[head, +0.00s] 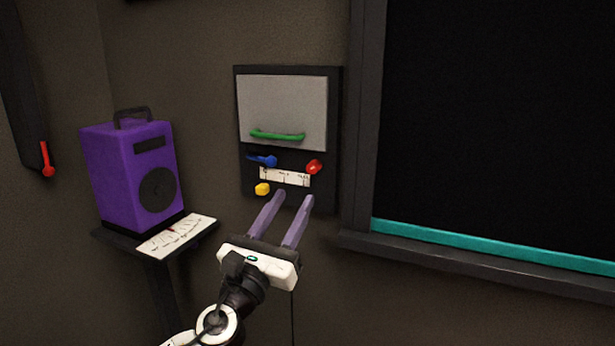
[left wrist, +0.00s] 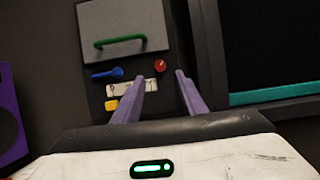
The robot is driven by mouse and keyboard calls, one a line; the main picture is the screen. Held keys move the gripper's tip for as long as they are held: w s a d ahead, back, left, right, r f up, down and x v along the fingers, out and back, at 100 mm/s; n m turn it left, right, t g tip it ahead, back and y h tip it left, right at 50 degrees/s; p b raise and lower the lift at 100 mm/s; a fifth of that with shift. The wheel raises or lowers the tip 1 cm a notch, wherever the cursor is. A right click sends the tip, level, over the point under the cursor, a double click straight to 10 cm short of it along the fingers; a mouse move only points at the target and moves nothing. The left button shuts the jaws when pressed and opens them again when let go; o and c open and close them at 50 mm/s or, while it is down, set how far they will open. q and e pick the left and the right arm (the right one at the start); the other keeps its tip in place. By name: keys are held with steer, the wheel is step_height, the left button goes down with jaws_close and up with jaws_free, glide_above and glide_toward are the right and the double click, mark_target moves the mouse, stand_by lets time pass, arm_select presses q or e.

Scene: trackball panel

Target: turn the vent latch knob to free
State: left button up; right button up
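A dark wall panel (head: 325,192) carries a grey flap with a green handle. Below them are a blue lever (head: 262,160), a red knob (head: 314,167), a yellow knob (head: 262,189) and a white label strip (head: 285,177). The print on the strip is too small to read, so I cannot tell which control is the vent latch knob. My left gripper (head: 292,198) is open and empty, its purple fingers pointing at the lower panel. In the left wrist view, the red knob (left wrist: 160,66) shows just beyond the fingertips, and the yellow knob (left wrist: 111,105) lies left of them.
A purple speaker-like box (head: 135,170) stands on a small dark shelf at the left, with a white sheet (head: 177,236) beside it. A dark-framed window or screen with a teal strip (head: 490,247) is at the right. A red-tipped lever (head: 46,160) hangs far left.

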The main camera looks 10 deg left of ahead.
mark_target(311, 170)
arm_select(q)
steer(key=x, duration=0.8)
steer(key=shift+w+d+r, duration=0.1)
steer(key=shift+w+r, duration=0.05)
steer(key=shift+w, duration=0.25)
jaws_close()
